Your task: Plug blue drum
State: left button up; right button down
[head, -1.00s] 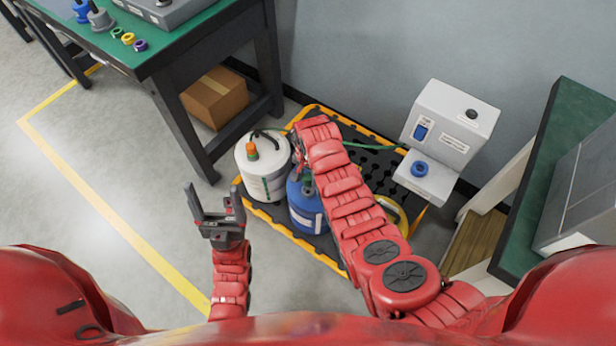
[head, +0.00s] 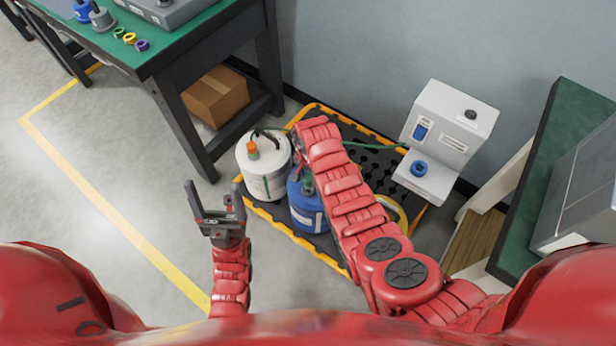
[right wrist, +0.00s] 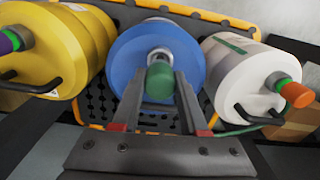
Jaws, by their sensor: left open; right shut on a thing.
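The blue drum (head: 306,212) stands on the black and yellow spill pallet (head: 268,228), partly hidden by my right arm in the head view. It also shows in the right wrist view (right wrist: 128,58), with a pale neck at its top middle. My right gripper (right wrist: 160,84) is shut on a green plug (right wrist: 160,82), held in front of the drum's neck. I cannot tell whether the plug touches the neck. In the head view the right gripper's fingers are mostly hidden behind its arm. My left gripper (head: 214,198) is open and empty, left of the pallet above the floor.
A white drum (head: 264,176) with an orange-tipped plug stands beside the blue drum. A yellow drum (right wrist: 58,48) is on the other side. A white machine (head: 448,130) stands right of the pallet. A green-topped bench (head: 165,50) is at upper left, with a cardboard box (head: 215,97) below.

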jog(key=shift+f+b, duration=0.85)
jog(key=shift+f, duration=0.55)
jog(key=shift+c, duration=1.8)
grip_release()
notch_tip(320, 180, up, 12)
jog(key=shift+r+p, duration=0.1)
jog(key=shift+p, duration=0.4)
notch_tip(320, 180, up, 5)
jog(key=p, duration=0.4)
jog(key=shift+r, duration=0.1)
